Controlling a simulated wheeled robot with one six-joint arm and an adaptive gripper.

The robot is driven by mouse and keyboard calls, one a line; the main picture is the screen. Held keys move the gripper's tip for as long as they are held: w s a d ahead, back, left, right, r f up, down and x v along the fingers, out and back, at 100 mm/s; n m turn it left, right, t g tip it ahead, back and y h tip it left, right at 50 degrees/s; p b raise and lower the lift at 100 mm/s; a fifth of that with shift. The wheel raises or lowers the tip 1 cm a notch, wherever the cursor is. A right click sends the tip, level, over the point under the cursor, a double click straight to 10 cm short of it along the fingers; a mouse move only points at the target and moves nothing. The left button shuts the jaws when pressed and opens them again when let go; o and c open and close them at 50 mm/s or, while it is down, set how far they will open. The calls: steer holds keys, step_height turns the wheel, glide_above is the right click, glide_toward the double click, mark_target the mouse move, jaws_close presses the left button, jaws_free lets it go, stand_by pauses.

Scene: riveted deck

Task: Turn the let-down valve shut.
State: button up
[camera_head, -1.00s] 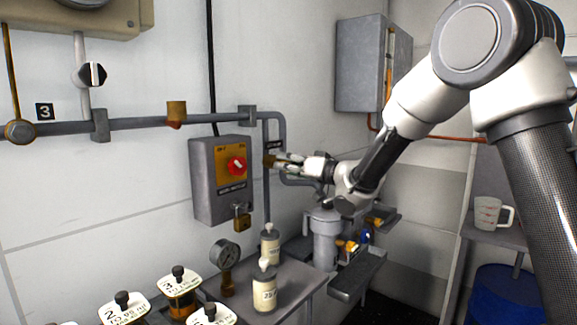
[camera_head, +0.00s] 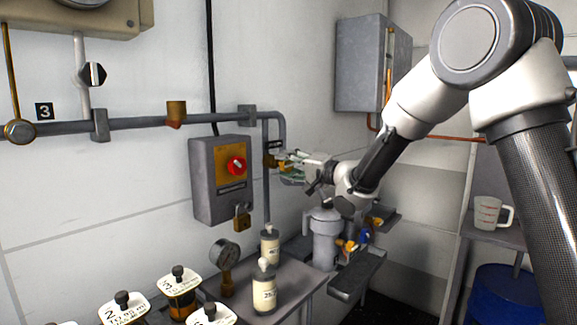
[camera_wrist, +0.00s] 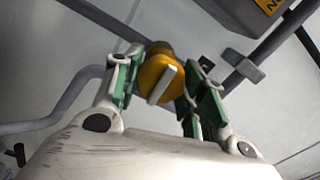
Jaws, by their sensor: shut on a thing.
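The let-down valve is a small brass-yellow fitting (camera_head: 269,161) on the vertical grey pipe, right of the switch box. In the wrist view its round yellow knob (camera_wrist: 152,84) with a pale raised bar across its face sits between my fingers. The bar is tilted in that picture. My gripper (camera_head: 281,160) reaches in from the right and is shut on the valve knob, with green-sided fingers on both sides of it, also seen in the wrist view (camera_wrist: 160,82). The fingers partly hide the knob's sides.
A grey switch box (camera_head: 205,190) with a red knob and a brass padlock (camera_head: 242,217) hangs just left of the valve. Below stand a pressure gauge (camera_head: 224,253), labelled bottles (camera_head: 264,292) and a grey cylinder (camera_head: 325,240). A grey cabinet (camera_head: 361,65) hangs above right.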

steer(key=shift+m, duration=0.5)
steer(key=o, duration=1)
steer(key=v, duration=1.2)
